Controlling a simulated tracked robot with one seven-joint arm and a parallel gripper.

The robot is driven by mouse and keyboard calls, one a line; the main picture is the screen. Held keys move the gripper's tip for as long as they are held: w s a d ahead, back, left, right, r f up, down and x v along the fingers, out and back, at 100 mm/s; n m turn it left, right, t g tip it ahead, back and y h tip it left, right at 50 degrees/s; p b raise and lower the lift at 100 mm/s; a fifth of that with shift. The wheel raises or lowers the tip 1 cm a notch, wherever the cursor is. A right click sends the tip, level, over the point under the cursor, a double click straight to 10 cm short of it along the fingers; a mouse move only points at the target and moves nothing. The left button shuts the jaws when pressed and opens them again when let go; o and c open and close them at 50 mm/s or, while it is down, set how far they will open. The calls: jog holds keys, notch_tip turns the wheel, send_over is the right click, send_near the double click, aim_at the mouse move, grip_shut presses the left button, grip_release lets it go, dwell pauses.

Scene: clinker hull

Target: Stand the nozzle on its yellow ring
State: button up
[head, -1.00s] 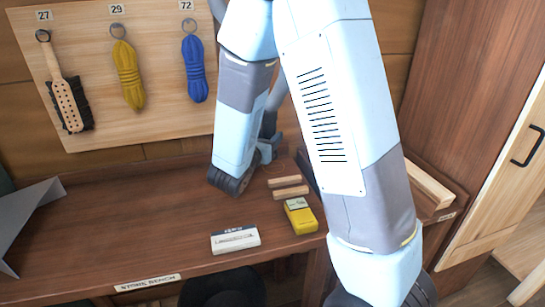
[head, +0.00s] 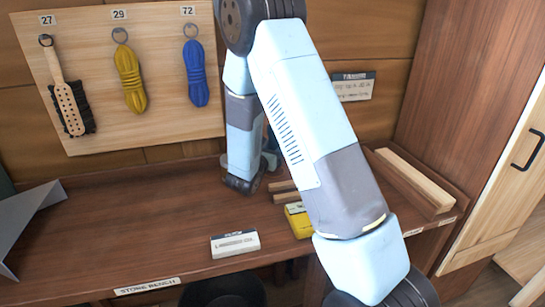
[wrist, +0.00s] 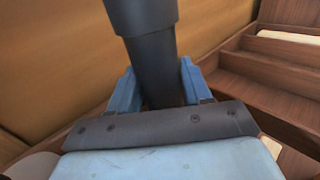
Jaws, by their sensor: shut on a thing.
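The nozzle (wrist: 150,45) is a dark grey, round, stepped body, wider at the top of the wrist view and narrower between the fingers. My gripper (wrist: 158,72) is shut on this narrower part, one blue finger on each side. The nozzle's upper end runs out of the picture and its lower end is hidden behind the gripper body. In the head view my arm covers the gripper and nozzle. The yellow ring cannot be made out in either current view.
The store bench (head: 130,235) is clear at its left and middle. A white label block (head: 235,244), a yellow box (head: 298,222) and wooden strips (head: 283,190) lie near my arm. A raised tray (head: 408,178) holds a pale bar at right.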

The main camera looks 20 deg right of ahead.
jog(key=shift+w+f, duration=0.1)
jog(key=shift+f, duration=1.55)
jog(key=shift+f, duration=0.1)
jog(key=o, duration=1.2)
